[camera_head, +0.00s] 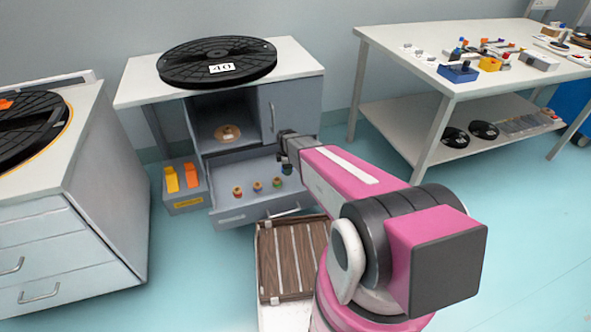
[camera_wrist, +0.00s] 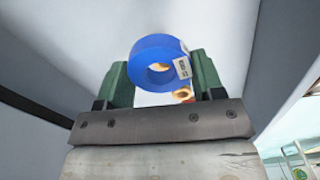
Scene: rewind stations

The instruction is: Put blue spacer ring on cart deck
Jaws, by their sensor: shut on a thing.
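The blue spacer ring (camera_wrist: 157,50) shows in the wrist view between the two green fingers of my gripper (camera_wrist: 160,75). It is a thick ring with a small white label on its right side. My gripper is shut on it. In the head view my gripper (camera_head: 287,160) is over the right part of an open drawer, and the blue ring cannot be made out there. A low platform with brown wooden slats (camera_head: 292,258), perhaps the cart deck, lies in front of the drawer, partly hidden by my arm. Its slatted surface looks bare.
The open drawer (camera_head: 240,217) holds several small coloured items. A cabinet (camera_head: 300,70) above it carries a large black reel (camera_head: 217,62). A bin (camera_head: 184,203) with yellow and orange pieces stands left of the drawer. A white workbench (camera_head: 450,50) is at right.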

